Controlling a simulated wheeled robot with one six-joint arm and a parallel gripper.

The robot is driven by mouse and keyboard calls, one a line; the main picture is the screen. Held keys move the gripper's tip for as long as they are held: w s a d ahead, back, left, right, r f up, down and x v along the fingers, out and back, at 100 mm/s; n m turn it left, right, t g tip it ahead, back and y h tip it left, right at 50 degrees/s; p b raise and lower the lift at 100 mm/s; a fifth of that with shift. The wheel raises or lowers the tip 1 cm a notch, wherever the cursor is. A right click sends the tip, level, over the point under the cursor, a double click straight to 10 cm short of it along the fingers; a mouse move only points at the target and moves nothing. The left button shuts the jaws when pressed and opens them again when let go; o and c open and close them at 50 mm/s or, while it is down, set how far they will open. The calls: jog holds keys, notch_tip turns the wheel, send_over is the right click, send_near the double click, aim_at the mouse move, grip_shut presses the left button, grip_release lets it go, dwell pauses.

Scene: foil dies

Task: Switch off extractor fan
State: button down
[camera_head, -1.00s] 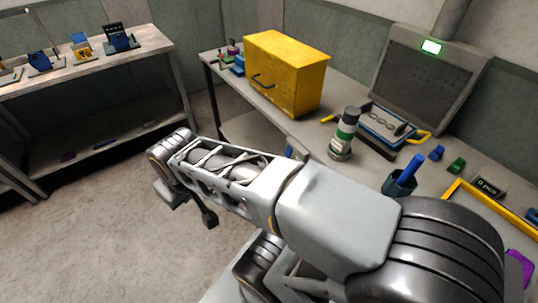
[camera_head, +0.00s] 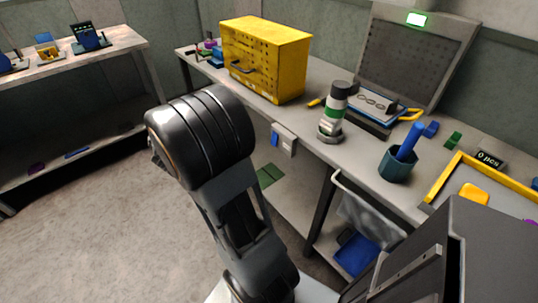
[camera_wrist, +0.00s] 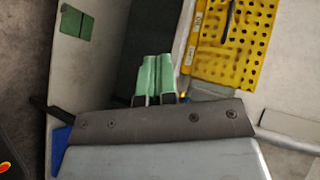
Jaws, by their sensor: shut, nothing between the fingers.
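The extractor fan unit, a grey panel with a dark perforated face (camera_head: 415,60), stands at the back of the bench. A small light (camera_head: 416,19) on its top glows green. A small grey box with a blue rocker (camera_head: 276,139) is fixed to the bench's front edge; it looks like a switch, but I cannot tell its position. My gripper (camera_wrist: 153,78) shows in the wrist view, its two green fingers shut together and empty. In the head view my raised arm shows left of the switch box, and the gripper is out of sight.
A yellow perforated cabinet (camera_head: 266,60) stands on the bench and also shows in the wrist view (camera_wrist: 235,45). A white-and-green bottle (camera_head: 333,110) and a teal cup (camera_head: 397,165) stand near the front edge. Open floor lies left.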

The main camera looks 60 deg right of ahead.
aim_at(274, 143)
jog(key=s+d+f+m+g+h+b, duration=0.2)
jog(key=s+d+f+m+g+h, duration=0.1)
jog(key=s+d+f+m+g, duration=0.3)
jog(key=s+f+m+g, duration=0.2)
jog(key=s+m+g, duration=0.2)
jog(key=s+g, duration=0.1)
jog(key=shift+s+d+f+m+g+b, duration=0.3)
jog(key=shift+s+f+m+g+b, duration=0.1)
jog(key=shift+d, duration=0.1)
jog(key=x, duration=1.3)
jog(key=shift+s+d, duration=0.1)
jog(key=shift+d, duration=0.25)
jog(key=shift+f+b, duration=0.2)
jog(key=shift+b, duration=0.2)
